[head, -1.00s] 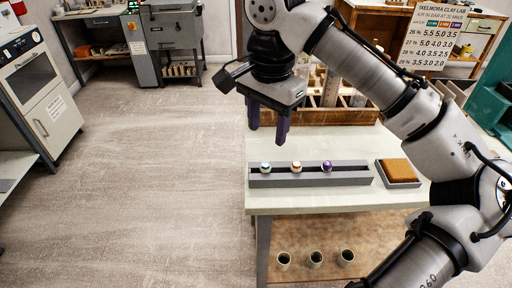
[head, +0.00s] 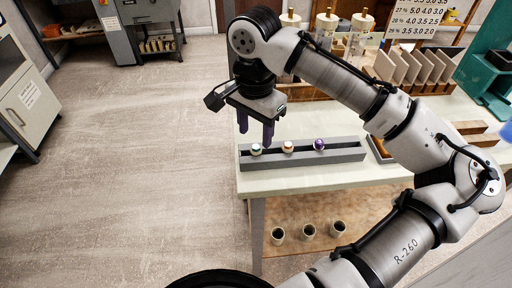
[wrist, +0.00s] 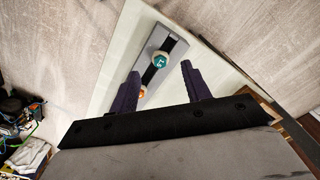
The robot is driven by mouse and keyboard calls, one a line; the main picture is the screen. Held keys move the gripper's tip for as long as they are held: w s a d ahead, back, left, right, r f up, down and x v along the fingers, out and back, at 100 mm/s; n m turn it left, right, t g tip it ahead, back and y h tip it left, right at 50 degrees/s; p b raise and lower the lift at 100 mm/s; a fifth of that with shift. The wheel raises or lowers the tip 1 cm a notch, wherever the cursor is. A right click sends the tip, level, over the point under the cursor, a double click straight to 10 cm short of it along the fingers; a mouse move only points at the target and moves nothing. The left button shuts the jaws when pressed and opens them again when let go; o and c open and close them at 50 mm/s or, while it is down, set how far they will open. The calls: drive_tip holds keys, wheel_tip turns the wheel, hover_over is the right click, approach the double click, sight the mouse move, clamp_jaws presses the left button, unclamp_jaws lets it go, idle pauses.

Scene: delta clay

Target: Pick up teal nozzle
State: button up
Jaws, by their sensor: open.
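The teal nozzle (head: 256,149) sits at the left end of a grey slotted rack (head: 345,156) on the table. It also shows in the wrist view (wrist: 160,59), its teal top between and beyond my fingertips. An orange nozzle (head: 288,147) and a purple nozzle (head: 319,144) stand to its right in the same slot. My gripper (head: 256,134) is open and empty, with its purple fingers pointing down near the rack's left end. In the wrist view my gripper (wrist: 161,67) has its fingers apart, and the orange nozzle (wrist: 142,92) is partly hidden by a finger.
The pale table (head: 290,183) has clear space in front of the rack. A lower shelf holds several cups (head: 308,231). White bottles (head: 326,30) and upright slabs (head: 410,68) stand behind. A tray (head: 378,147) lies right of the rack, partly behind my arm.

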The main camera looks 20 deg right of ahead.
sight(256, 146)
wheel_tip(256, 146, down, 4)
drive_tip(key=shift+d+f+p, duration=0.1)
drive_tip(key=shift+f+p, duration=0.05)
drive_tip(key=shift+p, duration=0.2)
drive_tip(key=shift+c, duration=0.3)
clamp_jaws()
